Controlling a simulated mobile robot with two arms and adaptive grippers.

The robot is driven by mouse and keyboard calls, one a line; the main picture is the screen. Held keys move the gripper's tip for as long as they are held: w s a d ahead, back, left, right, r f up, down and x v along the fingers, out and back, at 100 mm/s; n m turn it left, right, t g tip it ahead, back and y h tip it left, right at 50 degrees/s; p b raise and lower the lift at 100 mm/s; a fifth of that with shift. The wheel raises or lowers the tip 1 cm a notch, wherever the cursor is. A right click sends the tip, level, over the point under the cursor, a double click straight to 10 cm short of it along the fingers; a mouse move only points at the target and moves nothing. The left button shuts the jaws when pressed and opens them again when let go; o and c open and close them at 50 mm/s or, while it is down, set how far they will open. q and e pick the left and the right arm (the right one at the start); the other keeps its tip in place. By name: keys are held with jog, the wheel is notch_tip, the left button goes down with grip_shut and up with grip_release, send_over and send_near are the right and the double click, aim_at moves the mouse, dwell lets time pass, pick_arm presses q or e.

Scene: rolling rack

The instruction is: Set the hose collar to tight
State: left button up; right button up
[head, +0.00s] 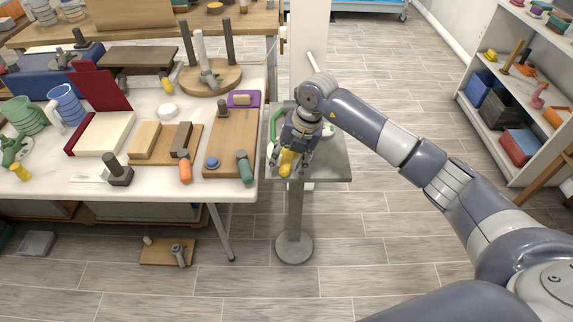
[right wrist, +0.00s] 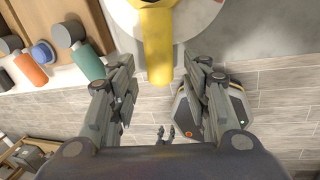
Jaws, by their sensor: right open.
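The hose collar is on the small grey stand (head: 338,172) beside the table; its yellow lever (head: 287,162) points toward me. In the right wrist view the yellow lever (right wrist: 158,55) hangs down from a round pale plate with a red mark (right wrist: 207,8) at the top edge. My right gripper (head: 291,168) is over the stand. In the right wrist view my right gripper (right wrist: 160,75) is open, one finger on each side of the lever's end, with gaps visible. My wrist hides much of the collar in the head view. My left gripper cannot be made out.
The white table (head: 235,190) at left holds boards, cups and tools; a green-handled tool (head: 245,167) lies near the stand. A shelf (head: 500,130) stands at right. The floor around the stand's round foot (head: 294,248) is clear.

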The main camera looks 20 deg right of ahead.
jog(key=v, duration=1)
jog(key=shift+r, duration=0.35)
jog(key=shift+d, duration=0.15)
